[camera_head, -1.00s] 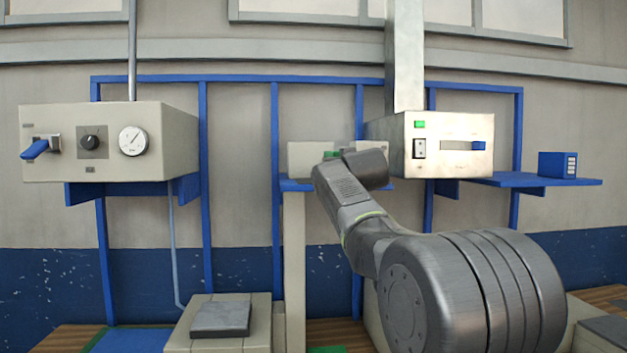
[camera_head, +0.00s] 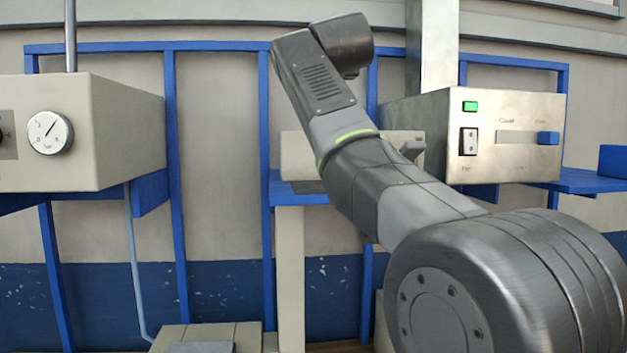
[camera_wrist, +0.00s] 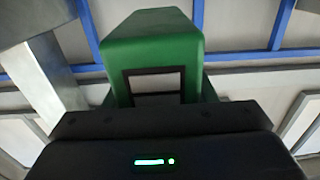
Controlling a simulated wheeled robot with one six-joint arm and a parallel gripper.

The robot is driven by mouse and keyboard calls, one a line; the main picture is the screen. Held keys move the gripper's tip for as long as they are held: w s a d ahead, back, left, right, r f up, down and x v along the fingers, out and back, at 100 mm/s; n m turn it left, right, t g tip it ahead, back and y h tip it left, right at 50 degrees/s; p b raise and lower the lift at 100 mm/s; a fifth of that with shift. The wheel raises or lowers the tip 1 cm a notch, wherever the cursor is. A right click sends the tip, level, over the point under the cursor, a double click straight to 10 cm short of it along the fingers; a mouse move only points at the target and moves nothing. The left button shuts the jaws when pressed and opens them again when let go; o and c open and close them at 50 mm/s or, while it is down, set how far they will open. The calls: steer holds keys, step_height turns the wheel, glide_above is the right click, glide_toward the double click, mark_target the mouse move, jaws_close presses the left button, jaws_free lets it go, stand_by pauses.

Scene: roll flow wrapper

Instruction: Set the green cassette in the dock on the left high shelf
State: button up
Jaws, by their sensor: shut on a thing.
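The green cassette (camera_wrist: 150,45) fills the upper middle of the wrist view, with a dark-framed opening facing the camera. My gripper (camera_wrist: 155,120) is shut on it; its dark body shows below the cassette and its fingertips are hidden. In the head view my arm rises in front of the wall, and the gripper and cassette are not visible there. A blue shelf (camera_head: 300,198) left of my arm bears a cream block (camera_head: 296,155), partly hidden by the arm. I cannot tell whether that block is the dock.
A cream box with a dial (camera_head: 80,133) is at the left. A metal box with a green light and switch (camera_head: 490,135) is right of my arm. A blue box (camera_head: 613,161) sits on a right blue shelf (camera_head: 590,183). Blue posts line the wall.

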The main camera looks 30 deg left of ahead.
steer(key=shift+w+r, duration=0.1)
steer(key=shift+a+f, duration=0.1)
steer(key=shift+f, duration=0.25)
steer(key=shift+f+b, duration=2.15)
steer(key=shift+f, duration=6.3)
steer(key=shift+f, duration=0.2)
steer(key=o, duration=1.2)
steer(key=shift+r, duration=0.1)
